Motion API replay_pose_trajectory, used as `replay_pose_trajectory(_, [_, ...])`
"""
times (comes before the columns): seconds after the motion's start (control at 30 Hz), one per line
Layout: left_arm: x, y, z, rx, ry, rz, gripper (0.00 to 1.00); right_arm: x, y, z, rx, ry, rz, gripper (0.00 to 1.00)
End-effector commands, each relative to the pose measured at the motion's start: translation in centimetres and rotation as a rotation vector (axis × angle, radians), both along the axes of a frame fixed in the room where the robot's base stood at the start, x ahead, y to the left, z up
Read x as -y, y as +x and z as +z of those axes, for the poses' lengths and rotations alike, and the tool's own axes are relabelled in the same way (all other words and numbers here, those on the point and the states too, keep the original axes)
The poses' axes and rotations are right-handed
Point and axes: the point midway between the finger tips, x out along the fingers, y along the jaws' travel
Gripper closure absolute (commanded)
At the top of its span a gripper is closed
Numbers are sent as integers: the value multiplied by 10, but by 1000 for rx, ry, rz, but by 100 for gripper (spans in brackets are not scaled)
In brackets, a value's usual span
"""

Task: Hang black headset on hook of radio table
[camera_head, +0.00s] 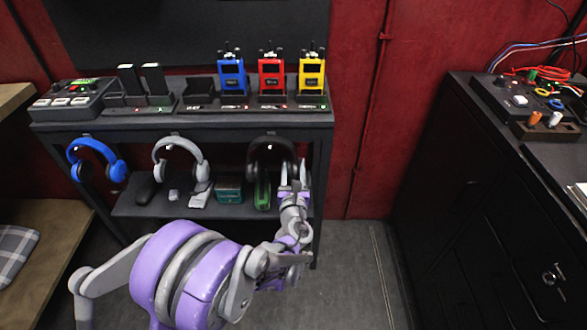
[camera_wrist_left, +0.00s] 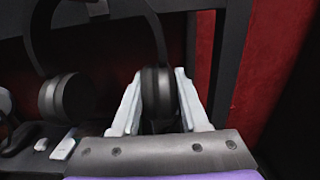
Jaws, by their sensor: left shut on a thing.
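The black headset (camera_head: 288,147) is under the front edge of the radio table (camera_head: 220,126), at the right end of a row of headsets. Its band arches over a small hook (camera_head: 270,147); whether the band rests on the hook is unclear. My left gripper (camera_head: 293,174) is shut on the headset's right ear cup. In the left wrist view, the gripper's pale fingers (camera_wrist_left: 157,95) stand on both sides of that cup, and the other ear cup (camera_wrist_left: 65,98) hangs free. The hook (camera_wrist_left: 97,8) shows at the top edge there. My right gripper is not in view.
A blue headset (camera_head: 97,160) and a white headset (camera_head: 181,146) hang to the left. The lower shelf (camera_head: 130,209) holds small devices. Blue, red and yellow radios (camera_head: 232,76) stand on top. A black cabinet (camera_head: 480,190) is at the right, with bare floor between.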

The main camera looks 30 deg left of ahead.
Motion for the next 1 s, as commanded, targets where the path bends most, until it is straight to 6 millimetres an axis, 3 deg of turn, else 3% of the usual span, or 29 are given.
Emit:
replay_pose_trajectory(0.13, [0,0,0,-1,1,0,100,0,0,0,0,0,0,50])
replay_pose_trajectory(0.17, [0,0,0,-1,1,0,50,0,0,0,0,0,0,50])
replay_pose_trajectory(0.33, [0,0,0,0,0,0,20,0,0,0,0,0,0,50])
replay_pose_trajectory(0.7, [3,-4,0,1,-1,-1,20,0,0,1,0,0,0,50])
replay_pose_trajectory(1.0, [32,-51,0,0,-1,-3,20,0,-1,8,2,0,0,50])
